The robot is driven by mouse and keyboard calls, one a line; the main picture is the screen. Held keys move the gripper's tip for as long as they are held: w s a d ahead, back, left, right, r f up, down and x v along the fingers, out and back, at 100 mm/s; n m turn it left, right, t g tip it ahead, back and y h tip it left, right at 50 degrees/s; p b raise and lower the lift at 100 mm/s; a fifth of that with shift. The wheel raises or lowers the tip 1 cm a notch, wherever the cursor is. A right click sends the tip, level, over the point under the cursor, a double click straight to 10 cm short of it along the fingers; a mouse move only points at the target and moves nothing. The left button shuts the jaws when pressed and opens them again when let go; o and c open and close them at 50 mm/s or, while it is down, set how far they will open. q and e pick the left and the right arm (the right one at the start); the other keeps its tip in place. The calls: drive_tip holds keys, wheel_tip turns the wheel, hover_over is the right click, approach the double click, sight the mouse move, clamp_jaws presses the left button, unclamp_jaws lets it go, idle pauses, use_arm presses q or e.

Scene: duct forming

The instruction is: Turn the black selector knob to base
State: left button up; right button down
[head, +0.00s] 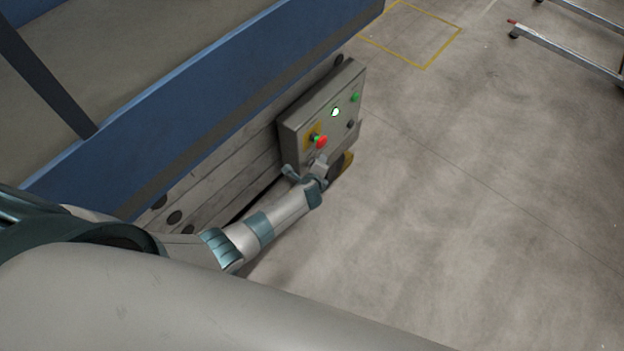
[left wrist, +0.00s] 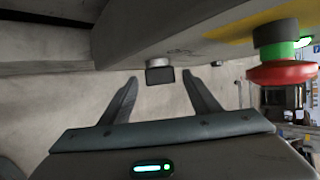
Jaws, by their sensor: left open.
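The grey control box (head: 318,113) hangs on the side of the blue-edged machine. My left gripper (head: 319,163) is at the lower part of its face, below the red stop button (head: 321,142). In the left wrist view a small dark knob (left wrist: 160,73) on a light base stands out from the panel. The open fingers lie on either side of it, with a visible gap at each side. In the head view my gripper seems to hide this knob. The knob's labels and pointer cannot be read. My right gripper is not in view.
The red stop button (left wrist: 282,73) with its green and black collar sticks out to the right of my fingers. The box also carries a lit button (head: 335,112), a green button (head: 355,97) and a dark round control (head: 350,124). Open concrete floor (head: 480,200) lies to the right.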

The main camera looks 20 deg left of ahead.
use_arm(q)
drive_tip(key=p+v, duration=0.1)
drive_tip(key=v, duration=1.3)
drive_tip(key=shift+s, duration=0.2)
drive_tip(key=s+a+f+n+g+h+b, duration=0.1)
drive_tip(key=s+a+f+n+g+b, duration=0.2)
drive_tip(key=s+f, duration=0.85)
drive_tip(key=s+a+f+n+g+b, duration=0.15)
drive_tip(key=s+f+n, duration=0.35)
drive_tip(key=s+f, duration=0.7)
drive_tip(key=s+a+f+n+g+b, duration=0.1)
drive_tip(key=s+f+n+g, duration=0.1)
drive_tip(key=s+f+n, duration=0.3)
drive_tip(key=s+a+f+n+g+b, duration=0.1)
drive_tip(key=s+f+n, duration=0.3)
drive_tip(key=s+f, duration=0.6)
drive_tip(key=s+a+g, duration=0.1)
drive_tip(key=s, duration=0.7)
drive_tip(key=shift+s+f+n+h+b, duration=0.3)
drive_tip(key=shift+s+f+n+h, duration=0.05)
drive_tip(key=shift+n+h, duration=0.05)
